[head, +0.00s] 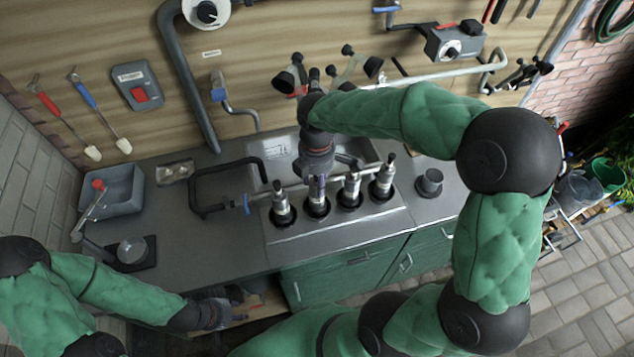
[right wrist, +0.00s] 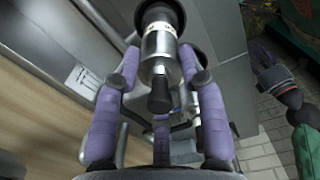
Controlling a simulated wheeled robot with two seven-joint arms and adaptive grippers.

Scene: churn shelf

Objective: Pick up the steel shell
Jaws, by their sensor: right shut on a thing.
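Several steel shells stand in a row in dark round holders on the counter. Three of them are the left one (head: 282,211), one right of centre (head: 351,190) and the right one (head: 384,180). My right gripper (head: 317,184) points down over the second from the left, whose lower part (head: 318,206) shows beneath the fingers. In the right wrist view the purple fingers (right wrist: 160,62) are closed on both sides of a shiny steel shell (right wrist: 159,43) with a black tip and a dark round end. My left gripper (head: 215,312) is low at the counter's front edge; its fingers are unclear.
A steel sink (head: 272,148) lies behind the row, and a horizontal pipe crosses close by. A dark bent pipe (head: 208,180) stands at left. A dark cup (head: 429,182) stands at right. The counter (head: 205,240) is clear at front left.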

